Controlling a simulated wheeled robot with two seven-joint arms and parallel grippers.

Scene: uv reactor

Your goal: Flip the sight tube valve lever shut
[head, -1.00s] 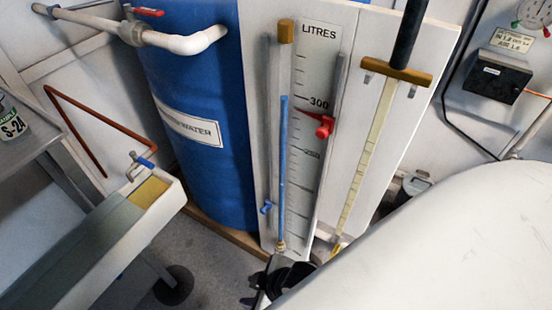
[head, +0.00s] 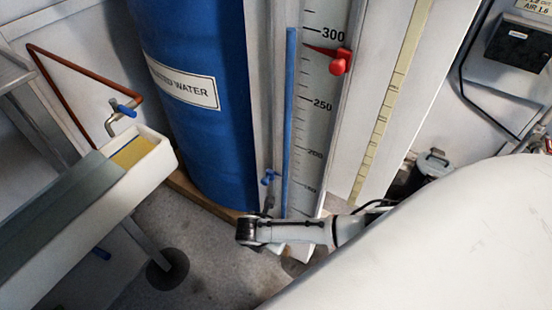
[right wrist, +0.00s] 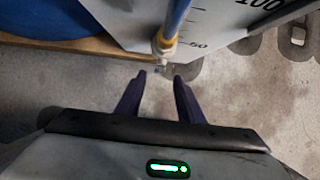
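The blue sight tube (head: 289,110) stands upright in front of the white litre scale board (head: 318,125). A small blue lever (head: 269,178) sits just left of the tube's lower part. In the right wrist view the tube's lower end (right wrist: 178,20) runs into a brass fitting (right wrist: 165,44), with a small metal piece below it. My right gripper (right wrist: 160,78) is open, its two dark fingers apart and empty, just short of that fitting. No blue lever is clear there. In the head view my right arm hides the tube's bottom end. My left gripper is not in view.
A blue water drum (head: 195,130) stands left of the board on a wooden base. A white trough (head: 150,160) with a blue-handled tap (head: 126,110) is further left. A red pointer (head: 338,62) is on the scale. A large pale rounded surface fills the lower right.

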